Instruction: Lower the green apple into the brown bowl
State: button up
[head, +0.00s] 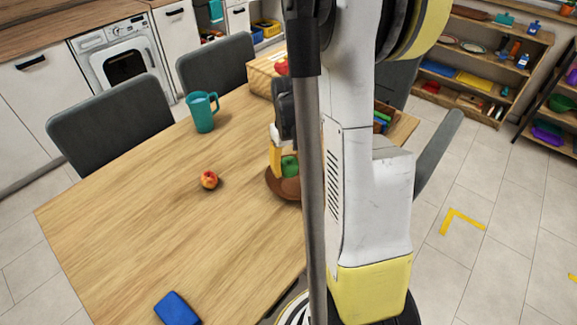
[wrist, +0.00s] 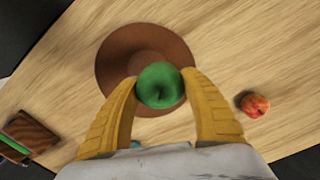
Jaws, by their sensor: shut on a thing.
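The green apple (wrist: 160,86) is held between the two yellow fingers of my gripper (wrist: 159,92) in the wrist view. It also shows in the head view (head: 290,166), just at the fingers. The brown bowl (wrist: 113,62) lies behind the apple in the wrist view, and the apple overlaps the bowl's near part. In the head view the bowl (head: 276,188) is on the table, partly hidden by my arm, with the apple over it. I cannot tell whether the apple touches the bowl. My gripper (head: 282,160) is shut on the apple.
A red-yellow fruit (head: 209,180) lies on the wooden table (head: 130,200) left of the bowl. A teal mug (head: 202,112) stands farther back. A blue item (head: 177,309) lies near the front edge. A wooden box (head: 264,74) stands at the back. Grey chairs (head: 100,120) flank the table.

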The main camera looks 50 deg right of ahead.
aim_at(288, 161)
jog(key=shift+f+b, duration=1.55)
jog(key=shift+f, duration=0.3)
jog(key=shift+f+b, duration=1.25)
jog(key=shift+f, duration=0.2)
jog(key=o, duration=1.3)
jog(key=shift+r, duration=0.15)
notch_tip(288, 161, up, 12)
jog(key=shift+f, duration=0.1)
jog(key=shift+a, duration=0.1)
